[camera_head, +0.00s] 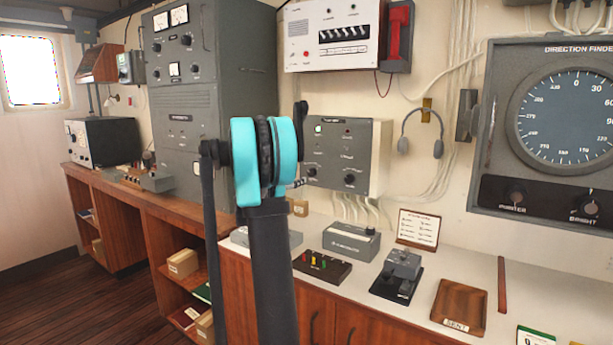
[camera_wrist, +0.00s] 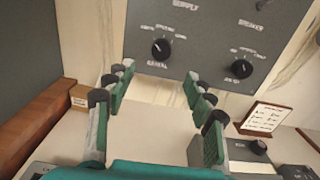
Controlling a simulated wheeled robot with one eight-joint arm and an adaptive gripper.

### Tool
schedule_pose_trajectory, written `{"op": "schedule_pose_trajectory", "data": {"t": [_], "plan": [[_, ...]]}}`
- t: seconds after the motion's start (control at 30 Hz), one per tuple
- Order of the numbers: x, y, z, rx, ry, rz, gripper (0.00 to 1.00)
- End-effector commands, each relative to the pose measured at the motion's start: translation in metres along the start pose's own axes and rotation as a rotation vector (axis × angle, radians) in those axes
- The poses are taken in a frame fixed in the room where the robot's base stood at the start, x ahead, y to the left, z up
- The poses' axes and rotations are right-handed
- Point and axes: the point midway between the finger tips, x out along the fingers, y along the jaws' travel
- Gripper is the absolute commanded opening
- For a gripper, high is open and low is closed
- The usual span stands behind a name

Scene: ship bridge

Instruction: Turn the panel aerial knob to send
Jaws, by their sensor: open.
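The grey panel (camera_head: 367,150) is fixed to the wall above the counter. Its aerial knob (camera_wrist: 160,47) is black and round, at the lower left of the panel in the wrist view. Small labels sit around it, too blurred to read fully; its white mark seems to point to the upper left. It also shows in the head view (camera_head: 312,171). My gripper (camera_wrist: 158,83) is open and empty, its fingers apart and reaching toward the panel just below the knob. In the head view my arm hides most of the gripper.
A second black knob (camera_wrist: 241,68) sits to the right on the same panel. A small cardboard box (camera_wrist: 79,97) stands left on the counter. A framed card (camera_wrist: 265,117) and grey devices stand on the right. The tall grey cabinet (camera_head: 190,100) is to the panel's left.

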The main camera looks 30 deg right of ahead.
Motion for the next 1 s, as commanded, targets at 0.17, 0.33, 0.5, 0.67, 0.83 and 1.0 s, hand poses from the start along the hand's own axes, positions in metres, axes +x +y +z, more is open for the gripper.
{"op": "schedule_pose_trajectory", "data": {"t": [0.17, 0.33, 0.5, 0.67, 0.83, 1.0], "plan": [[0.037, -0.001, 0.000, 0.001, 0.000, -0.003, 0.54], [0.069, 0.000, 0.000, 0.001, 0.001, -0.001, 0.54], [0.091, 0.000, 0.000, 0.001, 0.001, -0.001, 0.54], [0.102, 0.000, 0.000, 0.001, 0.001, 0.000, 0.54], [0.105, 0.000, 0.000, 0.002, 0.001, 0.000, 0.54], [0.104, 0.000, 0.000, 0.002, 0.001, 0.000, 0.51]]}}
